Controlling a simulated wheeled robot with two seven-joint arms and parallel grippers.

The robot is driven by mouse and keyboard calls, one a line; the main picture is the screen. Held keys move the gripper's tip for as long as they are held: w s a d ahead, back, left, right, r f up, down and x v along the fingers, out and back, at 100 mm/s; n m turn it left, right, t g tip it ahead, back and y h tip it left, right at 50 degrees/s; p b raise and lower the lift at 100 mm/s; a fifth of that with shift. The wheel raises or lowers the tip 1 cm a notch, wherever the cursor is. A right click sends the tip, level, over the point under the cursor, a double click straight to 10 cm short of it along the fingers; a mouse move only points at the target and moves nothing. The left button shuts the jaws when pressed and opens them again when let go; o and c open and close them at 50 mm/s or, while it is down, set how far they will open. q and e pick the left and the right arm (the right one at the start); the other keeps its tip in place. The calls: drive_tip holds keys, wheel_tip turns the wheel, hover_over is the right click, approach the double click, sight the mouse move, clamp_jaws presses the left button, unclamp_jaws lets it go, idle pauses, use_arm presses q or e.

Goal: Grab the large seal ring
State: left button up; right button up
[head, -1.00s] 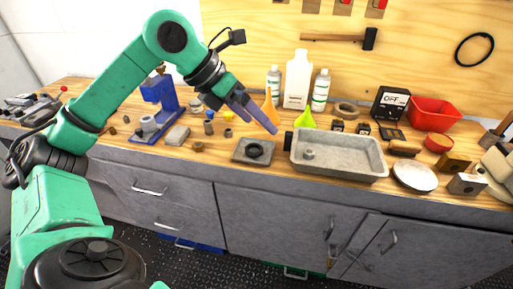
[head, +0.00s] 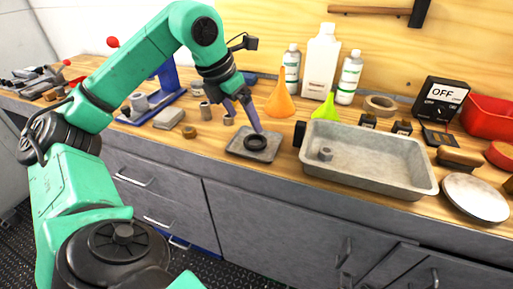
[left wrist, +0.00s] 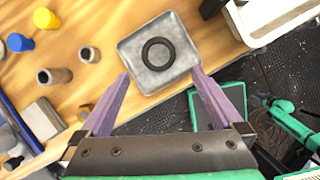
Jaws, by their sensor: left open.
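The large seal ring (head: 256,142) is a black ring lying flat on a small square grey metal tray (head: 236,147) on the wooden bench. In the left wrist view the ring (left wrist: 146,52) lies near the middle of the tray (left wrist: 176,84), ahead of the fingertips. My left gripper (head: 243,119) points down just above the tray, close over the ring. Its purple fingers (left wrist: 160,74) are spread wide and empty, one on each side of the ring's line. The ring looks untouched.
A large grey metal pan (head: 385,175) with a small part in it stands right of the tray. Orange (head: 281,100) and green (head: 326,106) funnels and white bottles (head: 320,65) stand behind. Small bushings and a grey block (head: 168,118) lie to the left.

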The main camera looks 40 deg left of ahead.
sight(254, 141)
use_arm(q)
drive_tip(key=b+x, duration=0.1)
drive_tip(key=x, duration=0.7)
drive_tip(key=shift+w+a+f, duration=0.1)
drive_tip(key=shift+a+f, duration=0.05)
drive_tip(key=shift+f, duration=0.25)
drive_tip(key=c, duration=1.2)
